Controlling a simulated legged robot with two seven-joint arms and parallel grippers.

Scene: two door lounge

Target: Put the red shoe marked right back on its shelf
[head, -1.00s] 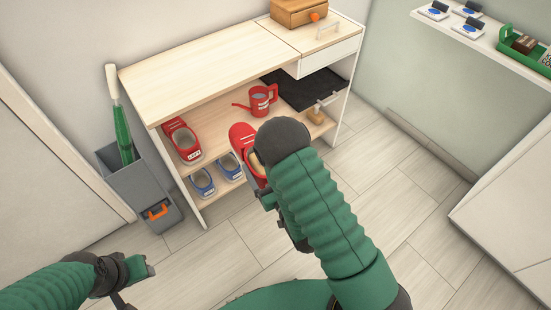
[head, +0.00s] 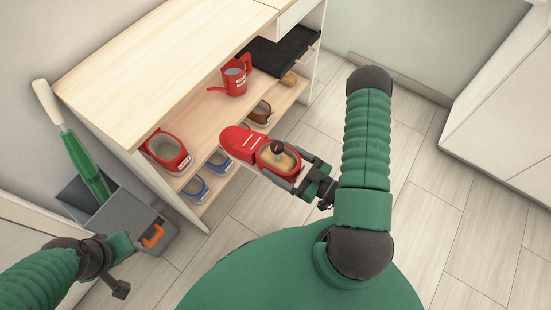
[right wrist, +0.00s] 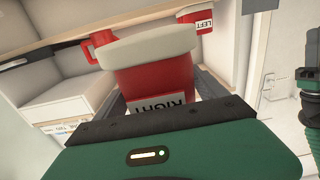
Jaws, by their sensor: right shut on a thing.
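My right gripper (head: 293,170) is shut on the red shoe (head: 238,143), holding it by the heel end with its toe toward the shelf unit. In the right wrist view the held shoe (right wrist: 150,82) shows a "RIGHT" label on its heel. The matching red shoe (head: 168,150) stands on the upper shelf (head: 196,120) at its left end; in the right wrist view its label reads "LEFT" (right wrist: 204,22). The held shoe is in front of the shelf unit and hides part of the lower shelf. My left gripper (head: 119,268) is at lower left, away from the shoes; its jaw opening is unclear.
A red watering can (head: 235,82) stands on the upper shelf, right of the left shoe. Blue shoes (head: 196,188) and a brown shoe (head: 261,112) are on the lower shelf. Floor at right is clear.

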